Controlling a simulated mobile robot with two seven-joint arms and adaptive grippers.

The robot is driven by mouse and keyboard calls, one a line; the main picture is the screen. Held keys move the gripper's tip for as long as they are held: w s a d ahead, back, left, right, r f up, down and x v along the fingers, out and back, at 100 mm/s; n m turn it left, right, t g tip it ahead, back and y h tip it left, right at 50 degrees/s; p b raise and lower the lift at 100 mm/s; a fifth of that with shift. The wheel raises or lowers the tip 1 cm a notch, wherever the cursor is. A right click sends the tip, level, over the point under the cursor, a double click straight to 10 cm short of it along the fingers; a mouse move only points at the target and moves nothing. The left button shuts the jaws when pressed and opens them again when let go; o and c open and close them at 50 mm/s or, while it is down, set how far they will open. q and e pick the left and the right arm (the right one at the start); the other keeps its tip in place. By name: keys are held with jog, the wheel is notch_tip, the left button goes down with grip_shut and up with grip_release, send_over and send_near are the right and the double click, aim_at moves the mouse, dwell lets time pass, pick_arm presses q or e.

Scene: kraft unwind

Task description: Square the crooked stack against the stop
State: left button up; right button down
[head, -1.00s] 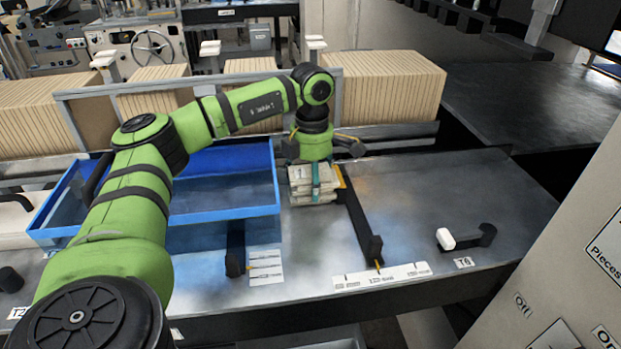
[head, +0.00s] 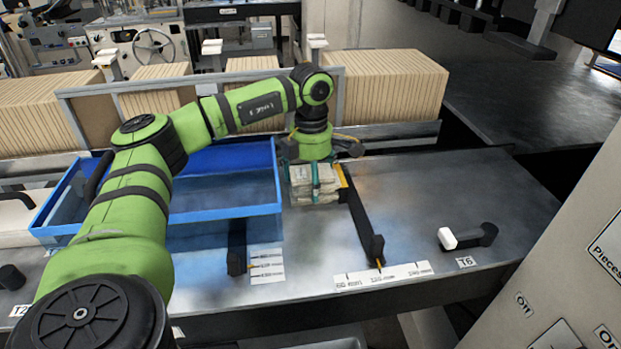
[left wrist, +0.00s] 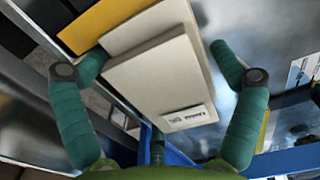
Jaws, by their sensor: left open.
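The stack of pale, bag-like pieces (head: 302,193) lies on the metal bench, just left of the black stop bar (head: 362,222) with its yellow face. Its layers look uneven. My left gripper (head: 313,168) is over the stack, pointing down, with a teal finger in front of it. In the left wrist view, the open teal fingers (left wrist: 158,55) stand on either side of the stack (left wrist: 150,75). Its upper pieces are turned against each other, and a small printed label shows on top. I cannot tell whether either finger touches it. My right gripper is not in view.
A blue tray (head: 225,211) stands left of the stack. A white ruler strip (head: 383,277) lies at the bench's front edge. A black handle with a white end (head: 468,238) is at the right. Bare bench lies between it and the stop. Upright pale boards line the back.

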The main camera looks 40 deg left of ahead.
pick_arm(q)
jog(key=shift+w+d+r, duration=0.15)
dwell(0.5)
jog(key=shift+r, duration=0.3)
notch_tip(320, 180, up, 11)
jog(key=shift+r, duration=0.15)
